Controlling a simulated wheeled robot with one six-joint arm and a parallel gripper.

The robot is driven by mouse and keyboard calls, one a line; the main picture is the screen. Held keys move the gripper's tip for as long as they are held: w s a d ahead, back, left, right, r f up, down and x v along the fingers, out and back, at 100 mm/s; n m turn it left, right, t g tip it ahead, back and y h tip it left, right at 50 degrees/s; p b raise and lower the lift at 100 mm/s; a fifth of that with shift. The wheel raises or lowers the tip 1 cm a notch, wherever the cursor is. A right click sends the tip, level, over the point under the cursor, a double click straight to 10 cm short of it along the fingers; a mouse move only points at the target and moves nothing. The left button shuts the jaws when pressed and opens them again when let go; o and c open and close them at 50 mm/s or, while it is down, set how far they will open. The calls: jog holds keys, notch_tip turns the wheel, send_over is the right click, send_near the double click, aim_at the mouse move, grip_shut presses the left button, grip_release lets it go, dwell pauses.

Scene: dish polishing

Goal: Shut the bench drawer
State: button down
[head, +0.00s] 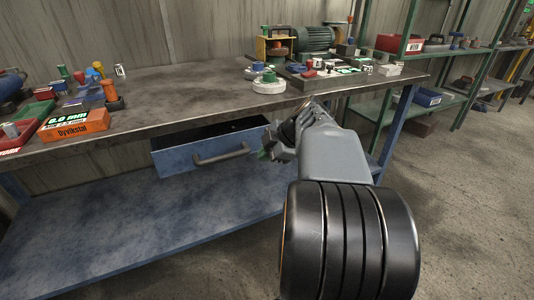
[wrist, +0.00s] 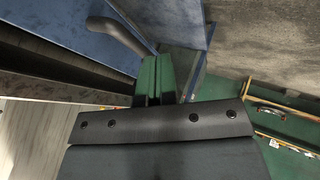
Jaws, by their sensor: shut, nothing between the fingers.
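The blue bench drawer (head: 180,160) hangs under the workbench top in the head view, pulled out, with its dark inside showing behind the front panel. Its grey bar handle (head: 221,157) is on the front. My gripper (head: 265,153) is at the right end of the drawer front, shut and empty. In the wrist view the green fingers (wrist: 155,80) are together. The drawer's handle (wrist: 118,34) curves above and left of them, and the blue drawer front (wrist: 75,30) lies to the left. I cannot tell whether the fingertips touch the drawer.
The workbench top (head: 180,95) is above the drawer, with an orange box (head: 75,125) at left and a green motor (head: 313,38) at the back. A blue lower shelf (head: 130,220) lies below. Green shelving (head: 430,70) stands right; open floor (head: 460,200) is at right.

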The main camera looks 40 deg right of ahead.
jog(key=w+a+f+b, duration=0.1)
jog(key=w+f, duration=0.3)
jog(key=w, duration=0.3)
jog(key=shift+w+b, duration=0.25)
jog(key=shift+b, duration=0.15)
jog(key=shift+a+f, duration=0.1)
jog(key=shift+a, duration=0.05)
